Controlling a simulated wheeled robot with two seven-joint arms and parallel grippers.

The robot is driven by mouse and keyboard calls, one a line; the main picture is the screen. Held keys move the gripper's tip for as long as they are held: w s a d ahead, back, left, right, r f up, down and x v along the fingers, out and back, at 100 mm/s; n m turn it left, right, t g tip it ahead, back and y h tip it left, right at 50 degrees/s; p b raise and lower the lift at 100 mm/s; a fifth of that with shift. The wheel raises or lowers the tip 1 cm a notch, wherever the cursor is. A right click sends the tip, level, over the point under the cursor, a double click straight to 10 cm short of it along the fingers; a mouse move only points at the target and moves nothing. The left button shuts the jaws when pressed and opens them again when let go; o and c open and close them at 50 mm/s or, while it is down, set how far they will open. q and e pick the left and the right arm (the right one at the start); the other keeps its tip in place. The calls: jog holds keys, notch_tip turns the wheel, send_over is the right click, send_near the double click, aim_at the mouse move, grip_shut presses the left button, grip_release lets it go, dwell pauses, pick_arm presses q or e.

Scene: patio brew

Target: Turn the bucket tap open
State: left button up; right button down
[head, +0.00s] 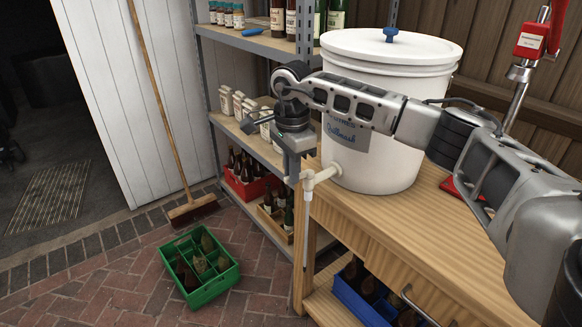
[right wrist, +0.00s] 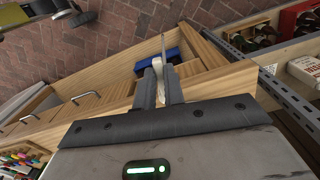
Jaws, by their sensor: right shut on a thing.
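The white lidded bucket (head: 385,172) stands on the wooden bench, with its tap (head: 322,175) sticking out to the left near its base. A thin pale tube hangs down from the tap past the bench edge. My right gripper (head: 293,176) points down at the tap's outer end. In the right wrist view its two fingers (right wrist: 158,82) are closed on a small white part, the tap handle (right wrist: 158,66). The fingers hide most of the handle, so I cannot tell how far it is turned. My left gripper is out of view.
My right arm crosses in front of the bucket. A metal shelf (head: 245,40) with bottles and cartons stands behind. A green crate (head: 206,288) of bottles and a broom (head: 193,208) are on the brick floor. A blue crate (head: 358,303) sits under the bench.

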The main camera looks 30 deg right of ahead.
dwell(0.4)
jog(key=c, duration=1.5)
grip_release()
notch_tip(320, 180, up, 16)
jog(key=shift+b, duration=0.3)
